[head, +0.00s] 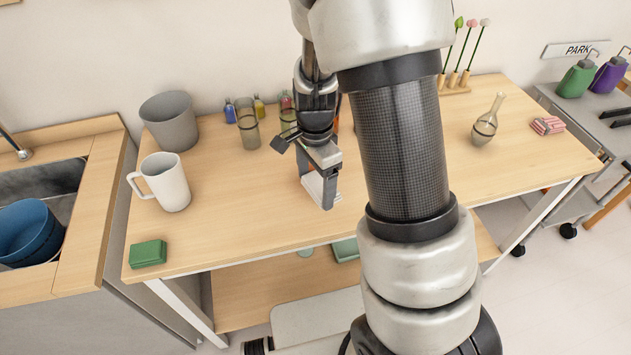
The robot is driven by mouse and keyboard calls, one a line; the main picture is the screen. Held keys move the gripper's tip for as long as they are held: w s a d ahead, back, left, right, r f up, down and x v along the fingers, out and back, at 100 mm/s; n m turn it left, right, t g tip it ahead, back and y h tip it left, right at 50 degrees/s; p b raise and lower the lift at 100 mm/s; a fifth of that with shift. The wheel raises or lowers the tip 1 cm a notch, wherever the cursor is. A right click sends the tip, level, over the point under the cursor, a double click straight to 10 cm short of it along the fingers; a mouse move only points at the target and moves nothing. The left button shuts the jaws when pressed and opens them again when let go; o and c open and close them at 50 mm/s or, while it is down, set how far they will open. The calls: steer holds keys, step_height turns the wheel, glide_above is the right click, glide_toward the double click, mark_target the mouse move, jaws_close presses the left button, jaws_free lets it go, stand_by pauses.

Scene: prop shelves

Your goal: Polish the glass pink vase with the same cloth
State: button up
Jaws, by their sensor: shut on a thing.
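My gripper (325,192) is at the middle of the wooden table, low over its top, pointing down. It is shut on a small pale piece (314,186) that looks like a white cloth; the fingers hide part of it. A glass vase (485,127) with a narrow neck stands tilted-looking at the right of the table, well apart from my gripper. It looks clear to greyish, and I cannot make out pink in it. A red and white striped folded cloth (547,125) lies right of it. My arm hides part of the table.
A grey pot (169,121), a white mug (165,182) and a green block (148,253) are at the left. A tall glass (247,124) and small bottles (259,106) stand behind my gripper. Flower stems in a wooden stand (455,88) are at the back.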

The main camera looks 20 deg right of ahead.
steer(key=shift+w+r+p, duration=0.1)
steer(key=shift+r+p, duration=0.55)
steer(key=shift+r, duration=0.1)
steer(key=shift+f, duration=0.1)
steer(key=shift+f+b, duration=0.45)
steer(key=shift+f, duration=0.2)
steer(key=shift+r, duration=0.1)
steer(key=shift+r+p, duration=0.7)
steer(key=shift+f, duration=0.15)
